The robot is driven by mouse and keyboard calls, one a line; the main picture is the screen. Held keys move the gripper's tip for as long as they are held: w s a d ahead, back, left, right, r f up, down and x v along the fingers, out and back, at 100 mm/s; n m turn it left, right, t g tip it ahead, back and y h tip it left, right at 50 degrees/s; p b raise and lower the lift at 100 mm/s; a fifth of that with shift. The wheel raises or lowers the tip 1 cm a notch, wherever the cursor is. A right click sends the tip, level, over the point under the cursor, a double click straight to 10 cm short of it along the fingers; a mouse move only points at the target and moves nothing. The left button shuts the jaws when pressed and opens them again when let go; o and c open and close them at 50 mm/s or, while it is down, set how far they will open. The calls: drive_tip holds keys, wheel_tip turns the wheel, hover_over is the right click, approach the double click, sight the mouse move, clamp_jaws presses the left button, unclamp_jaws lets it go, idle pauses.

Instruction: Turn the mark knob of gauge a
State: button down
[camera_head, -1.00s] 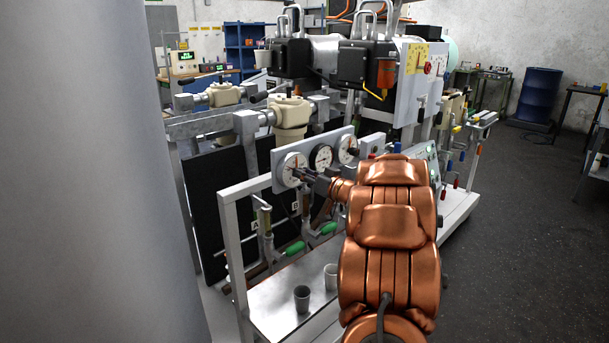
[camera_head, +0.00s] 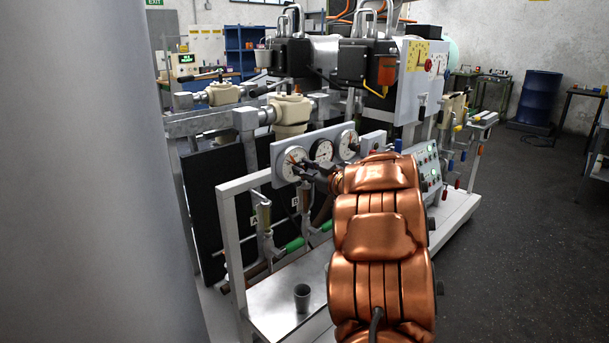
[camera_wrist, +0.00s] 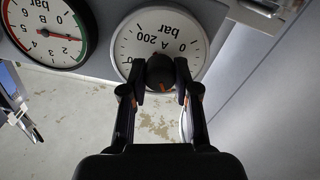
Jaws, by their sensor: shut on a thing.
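Gauge a (camera_wrist: 190,40) is a round white dial marked "A", "bar" and "200", at the centre top of the wrist view. In the head view it is the leftmost dial (camera_head: 288,154) on the grey panel. Its black mark knob (camera_wrist: 160,70) with an orange mark sits at the dial's centre. My gripper (camera_wrist: 160,80) is shut on the knob, one finger on each side. In the head view my gripper (camera_head: 309,170) reaches the dial from the right and covers part of it. The knob hides the dial's middle.
Gauge B (camera_wrist: 45,48), with a red needle, sits beside gauge a. A third dial (camera_head: 348,143) is farther along the panel (camera_head: 280,180).

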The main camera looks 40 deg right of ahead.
drive_tip(key=shift+n+b, duration=1.25)
drive_tip(key=shift+n, duration=0.75)
drive_tip(key=shift+r, duration=0.1)
drive_tip(key=c, duration=0.9)
unclamp_jaws()
drive_tip(key=shift+o, duration=0.2)
drive_tip(key=shift+s, duration=0.1)
drive_tip(key=s, duration=1.1)
drive_tip(key=shift+s+a, duration=0.15)
drive_tip(key=shift+s, duration=0.25)
